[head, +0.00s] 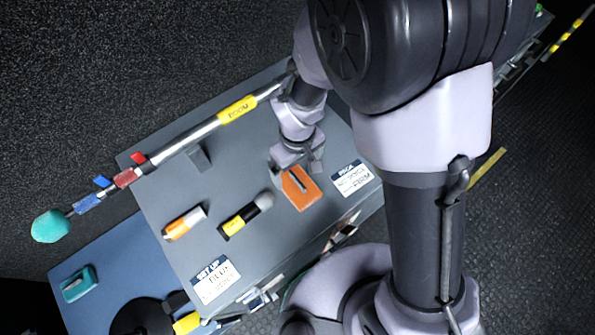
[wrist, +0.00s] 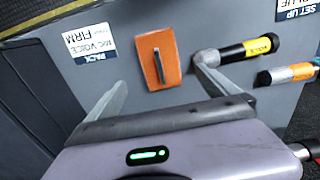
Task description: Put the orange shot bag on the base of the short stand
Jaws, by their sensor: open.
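The orange shot bag (head: 299,195), with a dark strap along its middle, lies flat on the grey case top. It also shows in the wrist view (wrist: 152,60), just beyond and between my fingertips. My gripper (head: 298,172) is open and empty above the case, close to the bag; its two fingers (wrist: 160,80) are spread wide. A black round base (head: 138,319) sits on the blue surface at the lower left, cut off by the picture edge. It looks like a stand base, but I cannot tell whether it is the short stand's.
A yellow-black microphone (head: 238,219) lies close left of the bag, an orange-white one (head: 184,223) farther left. A boom pole (head: 205,130) crosses the case's far side. Cards (head: 351,178) and (head: 215,280) lie near the front edge. A teal object (head: 78,284) is on the blue surface.

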